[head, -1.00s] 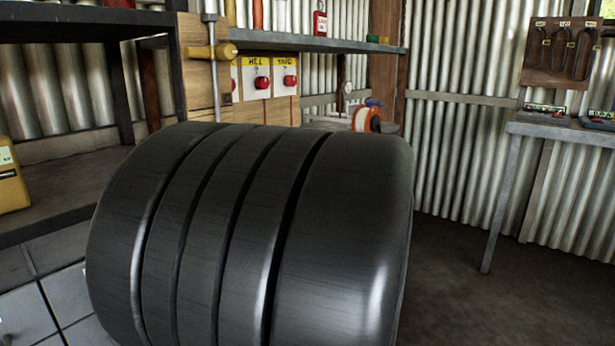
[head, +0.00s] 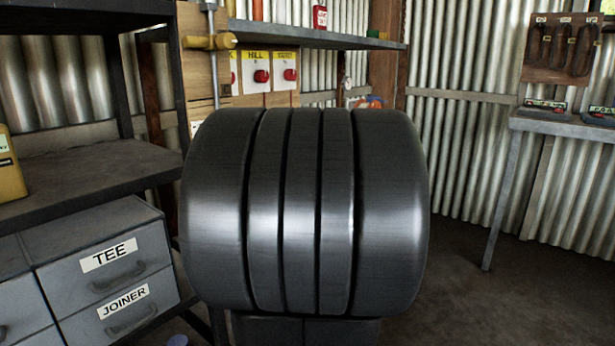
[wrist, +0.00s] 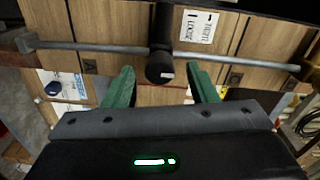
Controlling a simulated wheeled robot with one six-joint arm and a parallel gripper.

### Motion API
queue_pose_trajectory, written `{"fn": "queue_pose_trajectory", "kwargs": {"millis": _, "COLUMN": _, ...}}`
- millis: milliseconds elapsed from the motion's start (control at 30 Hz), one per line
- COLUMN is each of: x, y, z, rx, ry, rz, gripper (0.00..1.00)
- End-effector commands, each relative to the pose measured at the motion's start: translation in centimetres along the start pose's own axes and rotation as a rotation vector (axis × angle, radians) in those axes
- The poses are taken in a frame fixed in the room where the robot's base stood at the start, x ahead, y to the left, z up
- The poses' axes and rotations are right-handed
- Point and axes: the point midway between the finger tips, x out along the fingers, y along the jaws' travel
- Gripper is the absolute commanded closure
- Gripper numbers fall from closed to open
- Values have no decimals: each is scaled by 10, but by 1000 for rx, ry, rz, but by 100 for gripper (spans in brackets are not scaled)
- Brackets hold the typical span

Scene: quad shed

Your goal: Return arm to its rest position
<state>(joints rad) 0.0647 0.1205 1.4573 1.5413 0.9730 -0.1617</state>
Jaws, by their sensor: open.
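My gripper (wrist: 160,69) shows in the wrist view with its two green fingers apart and nothing between them. Beyond the fingers is a wooden panel (wrist: 110,22) with a grey rod (wrist: 100,47) running across it and a dark round knob (wrist: 160,68) at the rod's middle. I cannot tell how near the fingers are to the knob. In the head view a big dark ribbed part of my arm (head: 303,210) fills the middle and hides what lies behind it. My gripper does not show there.
Grey drawers (head: 100,265) labelled TEE and JOINER stand at lower left under a dark shelf (head: 80,180). A panel with red knobs (head: 262,76) and a yellow-handled lever (head: 210,42) is behind my arm. A metal table (head: 560,125) stands right, with open floor before it.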

Motion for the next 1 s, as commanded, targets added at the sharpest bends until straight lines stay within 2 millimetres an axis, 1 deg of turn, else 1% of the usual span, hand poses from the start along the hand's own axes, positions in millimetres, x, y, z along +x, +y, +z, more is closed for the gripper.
{"fn": "queue_pose_trajectory", "kwargs": {"millis": 33, "x": 11, "y": 2, "z": 1, "rx": 0, "ry": -4, "rz": -1, "gripper": 48}}
{"fn": "queue_pose_trajectory", "kwargs": {"millis": 100, "x": 23, "y": 2, "z": 2, "rx": 1, "ry": -4, "rz": -1, "gripper": 48}}
{"fn": "queue_pose_trajectory", "kwargs": {"millis": 133, "x": 20, "y": -4, "z": 0, "rx": 23, "ry": -1, "rz": 0, "gripper": 48}}
{"fn": "queue_pose_trajectory", "kwargs": {"millis": 200, "x": 19, "y": -5, "z": -1, "rx": 67, "ry": 0, "rz": 0, "gripper": 48}}
{"fn": "queue_pose_trajectory", "kwargs": {"millis": 1000, "x": 18, "y": -6, "z": -2, "rx": 524, "ry": -13, "rz": -2, "gripper": 48}}
